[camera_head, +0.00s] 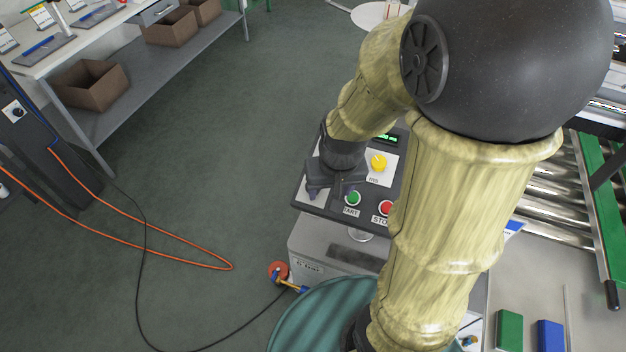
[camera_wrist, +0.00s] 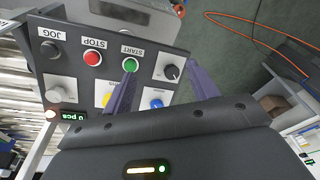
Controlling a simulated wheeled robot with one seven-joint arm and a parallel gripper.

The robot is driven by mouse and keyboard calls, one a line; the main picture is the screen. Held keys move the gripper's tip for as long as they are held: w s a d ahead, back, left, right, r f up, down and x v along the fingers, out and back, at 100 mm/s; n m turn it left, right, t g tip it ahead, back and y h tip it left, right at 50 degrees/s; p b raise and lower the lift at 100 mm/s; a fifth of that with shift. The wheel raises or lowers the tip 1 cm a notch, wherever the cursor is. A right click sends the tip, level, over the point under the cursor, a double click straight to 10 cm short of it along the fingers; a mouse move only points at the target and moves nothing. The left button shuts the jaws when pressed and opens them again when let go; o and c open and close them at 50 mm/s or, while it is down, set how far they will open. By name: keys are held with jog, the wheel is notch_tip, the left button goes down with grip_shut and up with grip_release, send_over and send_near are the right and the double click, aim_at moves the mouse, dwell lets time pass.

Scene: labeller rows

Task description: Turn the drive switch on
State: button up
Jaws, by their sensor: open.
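The control panel (camera_wrist: 60,72) fills the left and middle of the wrist view, upside down. A black rotary knob (camera_wrist: 171,72) on a white plate sits at its edge, beside the green START button (camera_wrist: 130,64). I cannot read its label or tell its setting; no drive label is legible. My gripper (camera_wrist: 162,66) is open, with one purple finger on each side of the black knob. The left finger overlaps the START button's edge in the picture; contact cannot be told. In the head view my gripper (camera_head: 332,188) covers the panel's left part and hides the black knob.
Near the knob are the red STOP button (camera_head: 386,208), a yellow knob (camera_head: 378,162), a blue knob (camera_wrist: 156,103) and a black JOG button (camera_wrist: 49,49). A roller conveyor (camera_head: 560,195) stands right. An orange cable (camera_head: 180,262) lies on open floor left.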

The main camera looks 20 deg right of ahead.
jog(key=w+r+m+g+p, duration=0.2)
jog(key=w+m+p, duration=0.4)
jog(key=w+p, duration=0.4)
jog(key=w+r, duration=0.1)
jog(key=w, duration=0.1)
jog(key=shift+w+a+r, duration=0.15)
jog(key=shift+w+a, duration=0.1)
jog(key=shift+w, duration=0.05)
notch_tip(320, 180, down, 17)
jog(key=shift+f+p, duration=0.2)
jog(key=shift+p, duration=0.95)
jog(key=shift+c, duration=0.5)
jog(key=c, duration=0.9)
